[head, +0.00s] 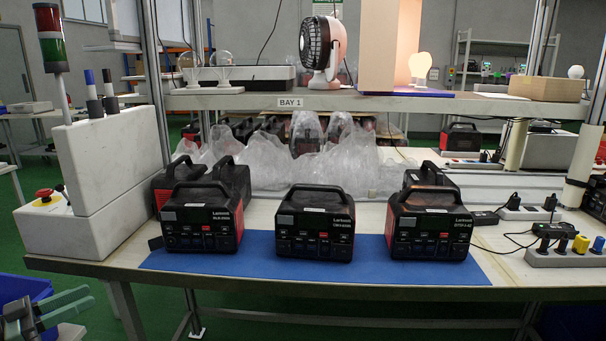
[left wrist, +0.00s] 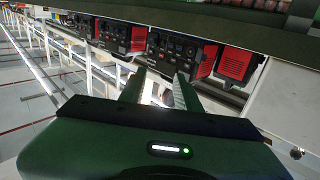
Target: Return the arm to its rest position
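My left gripper (head: 88,298) is at the bottom left corner of the head view, in front of and below the table's front edge. In the left wrist view its two fingers (left wrist: 160,76) stand apart with nothing held between them. The left power station (head: 202,217), the middle power station (head: 315,222) and the right power station (head: 430,223) stand upright in a row on a blue mat (head: 330,270). My left gripper is apart from them. My right gripper is not in view.
The workbench (head: 90,266) carries a signal-tower box (head: 100,165) at left and power strips (head: 565,256) at right. A shelf (head: 250,101) with a fan (head: 323,50) crosses above. Clear plastic wrap (head: 270,165) lies behind the stations. A blue bin (head: 25,288) is near my left gripper.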

